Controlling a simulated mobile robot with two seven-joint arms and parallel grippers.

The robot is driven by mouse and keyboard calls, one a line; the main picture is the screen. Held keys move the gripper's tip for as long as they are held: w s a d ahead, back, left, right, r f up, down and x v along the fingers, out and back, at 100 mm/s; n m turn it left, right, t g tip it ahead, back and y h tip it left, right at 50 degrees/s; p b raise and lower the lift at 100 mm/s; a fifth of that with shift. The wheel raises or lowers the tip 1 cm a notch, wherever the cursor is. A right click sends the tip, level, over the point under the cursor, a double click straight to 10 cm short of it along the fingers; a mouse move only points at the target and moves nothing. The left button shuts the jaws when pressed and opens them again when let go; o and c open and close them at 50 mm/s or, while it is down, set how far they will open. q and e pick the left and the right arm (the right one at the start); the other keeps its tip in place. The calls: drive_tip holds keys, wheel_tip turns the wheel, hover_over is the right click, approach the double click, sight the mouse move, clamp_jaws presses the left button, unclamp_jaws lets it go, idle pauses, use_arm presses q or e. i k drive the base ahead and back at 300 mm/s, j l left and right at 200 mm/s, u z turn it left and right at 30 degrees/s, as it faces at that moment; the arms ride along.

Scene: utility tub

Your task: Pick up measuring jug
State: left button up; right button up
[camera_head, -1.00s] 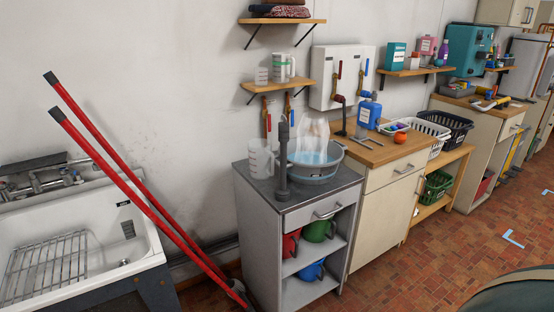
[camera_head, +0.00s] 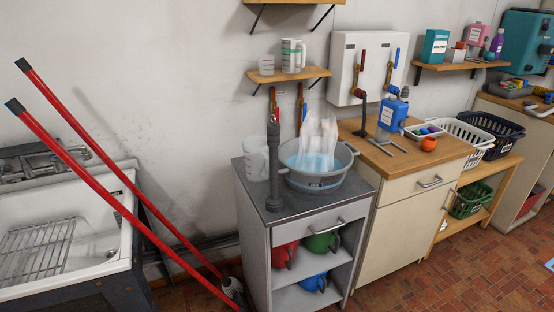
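A translucent white measuring jug (camera_head: 255,160) stands upright on the grey top of a small cabinet (camera_head: 246,186), at its back left. A dark grey upright pipe (camera_head: 273,168) stands in front of the jug's right side and hides part of it, including any handle there. A grey tub (camera_head: 318,180) with a clear bag-like thing and bluish contents is just right of the pipe. Two more jug-like vessels, a taller one (camera_head: 293,55) and a small clear one (camera_head: 266,65), stand on the wall shelf above. Neither of my grippers is in view.
Long red handles (camera_head: 100,188) lean across a white sink (camera_head: 100,275) at left. A wooden-topped cabinet (camera_head: 402,160) at right holds a blue container (camera_head: 392,115) and an orange ball (camera_head: 429,144). Red tiled floor (camera_head: 420,285) is clear at lower right.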

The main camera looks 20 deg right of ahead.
sight(260, 162)
drive_tip(key=i+l, duration=0.1)
drive_tip(key=l, duration=0.35)
drive_tip(key=i+l+z, duration=0.1)
drive_tip(key=l, duration=0.3)
drive_tip(key=i+l, duration=0.15)
drive_tip(key=l, duration=0.3)
drive_tip(key=i+l+z, duration=0.1)
drive_tip(key=l, duration=0.3)
drive_tip(key=i+l, duration=0.2)
drive_tip(key=l, duration=0.2)
